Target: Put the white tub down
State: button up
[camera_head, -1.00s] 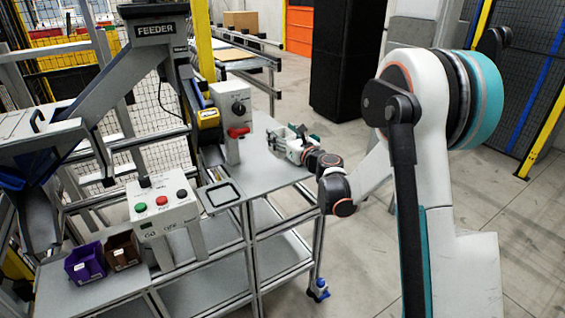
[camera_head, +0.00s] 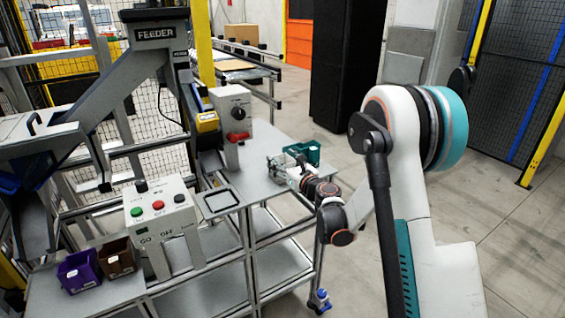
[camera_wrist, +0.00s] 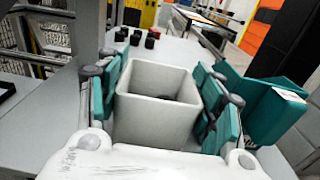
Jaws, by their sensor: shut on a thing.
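The white tub (camera_wrist: 155,108) is an open square container, upright between the teal finger pads in the wrist view. Its inside looks empty except for a dark spot at the bottom. My gripper (camera_wrist: 160,100) is shut on it from both sides. In the head view my gripper (camera_head: 284,165) is over the right part of the grey table (camera_head: 250,180), with the white tub (camera_head: 278,162) small and partly hidden. I cannot tell whether the tub's base touches the table.
A green bin (camera_wrist: 275,112) stands close to the right of the gripper; the head view shows it too (camera_head: 303,151). Several black knobs or pegs (camera_wrist: 135,37) lie ahead. A red-switch box (camera_head: 232,115), a button box (camera_head: 160,208), and purple (camera_head: 79,271) and brown (camera_head: 118,257) bins stand leftward.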

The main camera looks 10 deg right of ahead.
jog(key=o, duration=0.9)
jog(key=shift+f, duration=0.1)
jog(key=shift+c, duration=0.2)
jog(key=p+v, duration=0.3)
jog(key=v, duration=0.9)
jog(key=s+d+r+m+h, duration=0.3)
jog(key=s+r+m+h, duration=0.15)
jog(key=r+m, duration=0.55)
jog(key=s+d+r+m+h, duration=0.3)
jog(key=r+m+h, duration=0.35)
jog(key=m, duration=0.65)
jog(key=s+a+f+m+g+y, duration=0.1)
jog(key=s+a+f+m+g, duration=0.1)
jog(key=s+m, duration=0.3)
jog(key=s+a+f+m+g+y, duration=0.2)
jog(key=s+m, duration=0.4)
jog(key=s, duration=0.7)
jog(key=s+a+f+m+g+y, duration=0.2)
jog(key=s+a+f+m+g, duration=0.2)
jog(key=s, duration=0.6)
jog(key=shift+a+m+g, duration=0.7)
jog(key=shift+a+g, duration=0.25)
jog(key=shift+g, duration=0.15)
